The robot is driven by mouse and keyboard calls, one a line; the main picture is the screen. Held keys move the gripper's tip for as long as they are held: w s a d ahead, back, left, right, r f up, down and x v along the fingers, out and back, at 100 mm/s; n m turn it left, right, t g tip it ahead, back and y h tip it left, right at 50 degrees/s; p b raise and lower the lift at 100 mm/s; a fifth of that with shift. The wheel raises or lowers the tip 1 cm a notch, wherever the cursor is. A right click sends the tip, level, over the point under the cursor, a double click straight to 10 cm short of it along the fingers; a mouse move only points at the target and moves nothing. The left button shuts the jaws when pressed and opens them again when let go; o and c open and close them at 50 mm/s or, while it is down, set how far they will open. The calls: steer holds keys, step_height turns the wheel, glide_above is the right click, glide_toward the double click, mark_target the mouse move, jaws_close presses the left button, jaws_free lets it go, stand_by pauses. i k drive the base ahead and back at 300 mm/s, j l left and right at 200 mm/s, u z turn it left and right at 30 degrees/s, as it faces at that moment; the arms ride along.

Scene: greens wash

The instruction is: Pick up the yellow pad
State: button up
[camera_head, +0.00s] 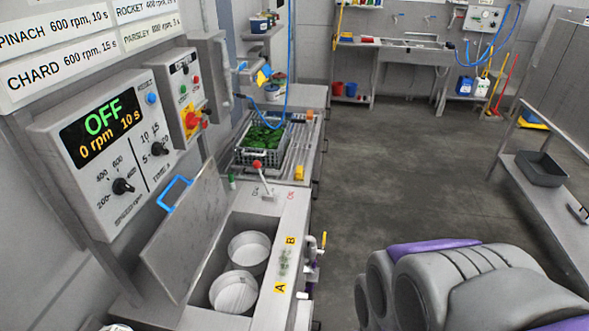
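A small yellow block (299,173), which looks like the yellow pad, sits at the right edge of the ribbed steel drainboard (300,145). It lies to the right of a grey crate (245,157) of green leaves. A yellow and blue item (263,75) hangs farther back by the wall; its exact shape is too small to tell. My grey and purple arm fills the lower right, apart from the counter. My gripper's fingers do not show.
An open steel basin (272,215) with two round baskets is in front, its lid (180,235) tilted up. A red-knobbed lever (262,175) stands behind it. A side table (535,195) is at right. The floor (400,160) between is clear.

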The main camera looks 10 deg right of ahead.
mark_target(299, 174)
steer(key=i+l+z, duration=0.15)
steer(key=z, duration=0.3)
steer(key=i+z, duration=0.25)
steer(key=z, duration=0.25)
steer(key=i+l+u, duration=0.1)
steer(key=i, duration=1.7)
steer(key=i+u, duration=0.1)
steer(key=u, duration=0.3)
steer(key=i+l+u, duration=0.1)
steer(key=u, duration=0.3)
steer(key=i+u, duration=0.1)
steer(key=u, duration=0.3)
steer(key=l+u, duration=0.2)
steer(key=u, duration=0.75)
steer(key=i+l, duration=0.05)
